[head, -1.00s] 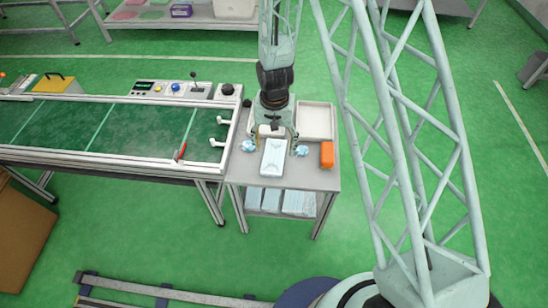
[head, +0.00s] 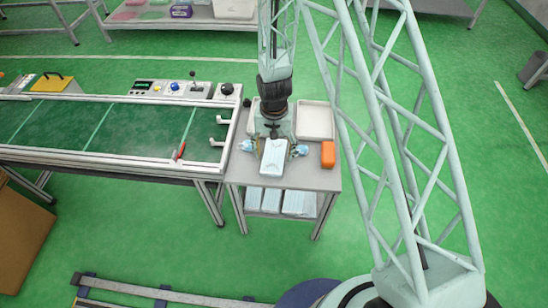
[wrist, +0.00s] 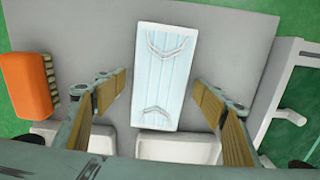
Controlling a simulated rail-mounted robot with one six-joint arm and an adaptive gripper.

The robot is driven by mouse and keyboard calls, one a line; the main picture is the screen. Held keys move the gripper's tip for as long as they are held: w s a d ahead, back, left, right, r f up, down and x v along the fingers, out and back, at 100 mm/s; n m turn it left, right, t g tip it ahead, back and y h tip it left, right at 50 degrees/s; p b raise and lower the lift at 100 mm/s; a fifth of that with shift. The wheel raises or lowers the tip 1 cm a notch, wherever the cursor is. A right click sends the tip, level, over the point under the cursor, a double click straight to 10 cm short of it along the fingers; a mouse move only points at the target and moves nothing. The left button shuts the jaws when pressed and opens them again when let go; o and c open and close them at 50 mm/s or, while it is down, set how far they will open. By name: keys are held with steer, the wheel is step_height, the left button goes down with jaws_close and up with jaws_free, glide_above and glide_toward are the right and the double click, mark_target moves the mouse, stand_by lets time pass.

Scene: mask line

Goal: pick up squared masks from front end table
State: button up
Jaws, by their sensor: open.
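A stack of pale blue rectangular masks with white ear loops (head: 273,158) lies on the grey end table (head: 315,180), near its middle. It also shows in the wrist view (wrist: 158,85), slightly turned. My gripper (head: 274,148) is open above the table, with one finger on each side of the stack. In the wrist view, my gripper (wrist: 162,82) shows a gap between each tan-padded finger and the stack. Crumpled light blue pieces lie at the left (head: 247,146) and right (head: 301,150) of the gripper.
An orange block-like brush (head: 328,155) lies at the table's right edge. White trays (head: 315,121) stand at the back. A green conveyor (head: 150,125) with a metal frame adjoins on the left. More blue stacks (head: 270,202) sit on the lower shelf.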

mark_target(274, 155)
steer(key=shift+c, duration=0.6)
steer(key=c, duration=0.7)
steer(key=shift+c, duration=0.2)
steer(key=shift+r, duration=0.1)
steer(key=shift+r+p, duration=0.55)
steer(key=shift+r, duration=1.1)
steer(key=shift+s+d+r, duration=0.1)
steer(key=shift+s, duration=0.2)
steer(key=s+d, duration=0.2)
steer(key=s, duration=0.5)
steer(key=s+d+r+p, duration=0.1)
steer(key=s+d, duration=0.1)
steer(key=s, duration=0.5)
steer(key=shift+s+d+r+p, duration=0.15)
steer(key=shift+s+d+p, duration=0.15)
steer(key=shift+d, duration=0.1)
